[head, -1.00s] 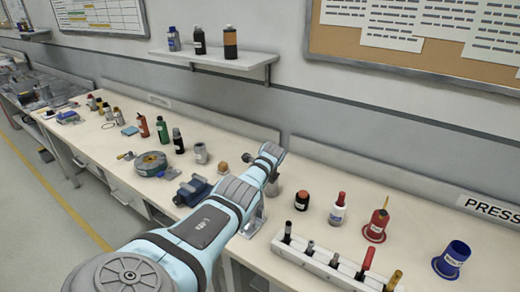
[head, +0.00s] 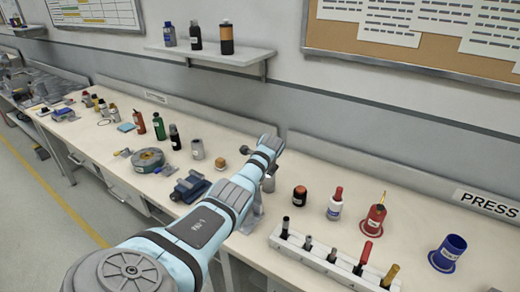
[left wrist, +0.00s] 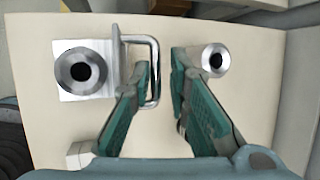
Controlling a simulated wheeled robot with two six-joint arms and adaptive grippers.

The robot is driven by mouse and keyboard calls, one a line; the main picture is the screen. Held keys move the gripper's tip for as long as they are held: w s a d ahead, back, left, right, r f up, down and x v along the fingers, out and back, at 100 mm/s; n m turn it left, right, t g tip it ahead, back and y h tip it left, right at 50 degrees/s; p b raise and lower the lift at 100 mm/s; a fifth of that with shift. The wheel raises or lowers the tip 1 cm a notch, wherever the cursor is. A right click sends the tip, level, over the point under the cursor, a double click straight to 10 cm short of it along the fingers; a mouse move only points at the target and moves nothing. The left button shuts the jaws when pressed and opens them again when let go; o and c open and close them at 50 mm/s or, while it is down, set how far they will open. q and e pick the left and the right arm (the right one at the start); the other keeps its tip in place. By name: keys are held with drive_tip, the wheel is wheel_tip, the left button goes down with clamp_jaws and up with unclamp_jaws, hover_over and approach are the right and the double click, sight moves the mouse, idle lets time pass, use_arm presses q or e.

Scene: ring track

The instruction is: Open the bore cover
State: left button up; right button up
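In the left wrist view a square metal block with a round dark bore (left wrist: 83,70) stands at the left. A thin metal plate (left wrist: 115,62) is at its right edge, with a U-shaped wire handle (left wrist: 155,60) sticking out to the right. I cannot tell how the cover is hinged. My left gripper (left wrist: 161,65) is open, with one finger on each side of the handle's outer bar. A gap shows between the right finger and the bar. In the head view my arm hides the gripper and most of the fixture. My right gripper is not in view.
A round metal piece with a dark hole (left wrist: 214,59) stands just right of the right finger. In the head view a white rack (head: 330,266) of tools is right of my arm.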

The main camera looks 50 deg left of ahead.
use_arm(q)
drive_tip(key=v, duration=1)
drive_tip(key=shift+s, duration=0.15)
